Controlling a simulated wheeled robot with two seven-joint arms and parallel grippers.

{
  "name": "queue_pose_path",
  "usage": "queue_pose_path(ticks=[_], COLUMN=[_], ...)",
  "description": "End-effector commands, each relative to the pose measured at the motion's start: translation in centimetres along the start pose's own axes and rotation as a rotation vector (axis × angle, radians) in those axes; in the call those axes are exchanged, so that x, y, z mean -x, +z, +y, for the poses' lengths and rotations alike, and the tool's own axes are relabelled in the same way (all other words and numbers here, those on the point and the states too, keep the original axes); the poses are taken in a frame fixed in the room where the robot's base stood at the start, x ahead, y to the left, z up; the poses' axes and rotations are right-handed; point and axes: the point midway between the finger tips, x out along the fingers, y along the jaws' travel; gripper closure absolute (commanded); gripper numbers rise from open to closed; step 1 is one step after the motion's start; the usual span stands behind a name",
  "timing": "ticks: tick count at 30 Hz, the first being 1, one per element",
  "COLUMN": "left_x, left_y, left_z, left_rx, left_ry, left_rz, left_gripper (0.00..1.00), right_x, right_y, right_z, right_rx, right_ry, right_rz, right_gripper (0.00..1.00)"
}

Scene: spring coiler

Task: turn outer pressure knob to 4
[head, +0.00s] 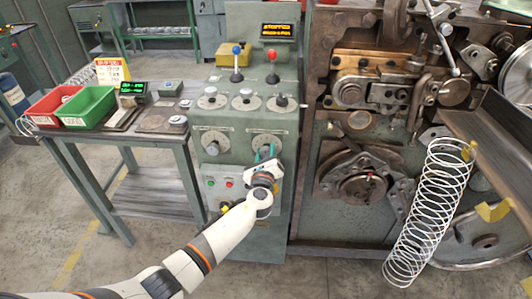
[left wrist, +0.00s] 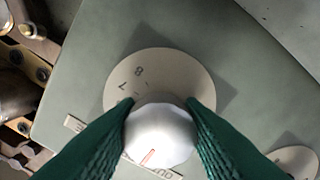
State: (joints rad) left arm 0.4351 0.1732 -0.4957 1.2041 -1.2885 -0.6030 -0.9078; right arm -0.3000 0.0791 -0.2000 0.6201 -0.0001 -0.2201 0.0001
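My left gripper (head: 264,154) is at the right one of two large lower dials on the green control cabinet (head: 240,185). In the left wrist view the gripper (left wrist: 160,118) has its green fingers on both sides of a white knob (left wrist: 161,137), seemingly touching it. The knob has a short red mark pointing to the lower part of the picture. Behind it is a pale round dial plate (left wrist: 170,78) with 8 and 7 readable; the other numbers are hidden by knob and fingers. A label below is partly covered. My right gripper is not in view.
The left lower knob (head: 212,148) is beside the gripped one. Three smaller dials and two levers sit above. A table (head: 150,135) with a red bin (head: 55,106) and green bin (head: 88,107) stands left. The coiler (head: 365,160) with a large spring (head: 430,215) stands right.

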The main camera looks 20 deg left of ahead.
Motion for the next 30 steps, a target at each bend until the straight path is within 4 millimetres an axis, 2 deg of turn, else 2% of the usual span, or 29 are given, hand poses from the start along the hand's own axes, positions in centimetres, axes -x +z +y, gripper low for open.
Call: queue_pose_path(ticks=[1, 3, 14, 17, 27, 30], left_x=[0.1, 0.1, 0.5, 1.6, 8.7, 10.3], left_y=[0.2, 0.2, 0.1, 0.1, 0.2, 0.2], left_z=[-0.1, -0.1, 0.0, 0.0, -0.1, -0.1], left_rx=[-0.001, 0.0, 0.001, 0.002, 0.002, 0.002], left_ry=[-0.001, -0.001, 0.001, 0.001, -0.001, 0.0], left_rz=[-0.003, -0.003, -0.001, -0.002, -0.003, -0.003], left_gripper=[0.56, 0.45, 0.44, 0.44, 0.44, 0.44], right_x=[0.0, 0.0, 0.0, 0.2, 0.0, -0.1], right_y=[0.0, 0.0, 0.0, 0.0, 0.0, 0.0], right_z=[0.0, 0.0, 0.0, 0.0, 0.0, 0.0], right_rx=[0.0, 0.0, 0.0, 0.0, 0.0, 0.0], right_ry=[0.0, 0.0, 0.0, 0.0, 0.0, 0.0], right_rz=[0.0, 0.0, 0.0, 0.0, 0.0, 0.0], right_gripper=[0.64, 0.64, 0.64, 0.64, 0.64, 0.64])
